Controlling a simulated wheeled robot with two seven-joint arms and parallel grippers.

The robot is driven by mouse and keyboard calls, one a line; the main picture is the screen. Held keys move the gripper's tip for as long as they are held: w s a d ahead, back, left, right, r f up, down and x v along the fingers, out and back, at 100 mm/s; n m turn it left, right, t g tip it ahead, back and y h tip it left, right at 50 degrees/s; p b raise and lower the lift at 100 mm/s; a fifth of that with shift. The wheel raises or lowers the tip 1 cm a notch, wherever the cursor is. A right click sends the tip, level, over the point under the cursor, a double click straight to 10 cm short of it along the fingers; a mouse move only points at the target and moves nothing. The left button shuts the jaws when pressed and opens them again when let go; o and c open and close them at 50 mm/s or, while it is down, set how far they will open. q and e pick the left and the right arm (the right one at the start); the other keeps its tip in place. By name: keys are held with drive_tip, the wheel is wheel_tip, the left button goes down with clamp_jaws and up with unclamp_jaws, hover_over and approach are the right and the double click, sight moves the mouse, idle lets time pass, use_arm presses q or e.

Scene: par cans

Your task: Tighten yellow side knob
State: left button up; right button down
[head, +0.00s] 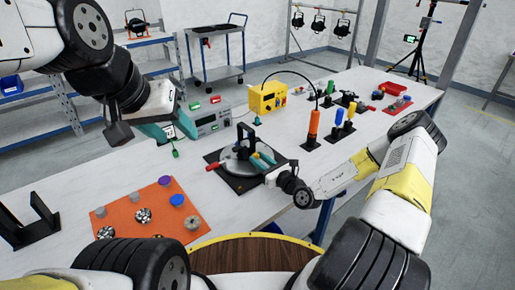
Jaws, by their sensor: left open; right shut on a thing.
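A round grey fixture with a black upright bracket (246,136) sits on a black square plate (247,187) on the white table. A red knob (214,167) sticks out at its left side. My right gripper (262,160), with teal fingers, is at the right side of the fixture and shut on a small part there. The fingers mostly hide that part, which sits where the yellow side knob would be; its colour is hard to see. My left gripper (164,139) is open and empty, raised to the left of the fixture.
An orange mat (151,213) with several small knobs and round parts lies front left, beside a black stand (29,221). Behind are a grey instrument box (207,119), a yellow box (267,97) and an orange screwdriver-like tool (313,125). A red tray (392,88) is far right.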

drive_tip(key=shift+m, duration=0.8)
drive_tip(key=c, duration=1.4)
unclamp_jaws()
drive_tip(key=shift+s+d, duration=0.1)
drive_tip(key=v, duration=0.7)
drive_tip(key=shift+s+d, duration=0.2)
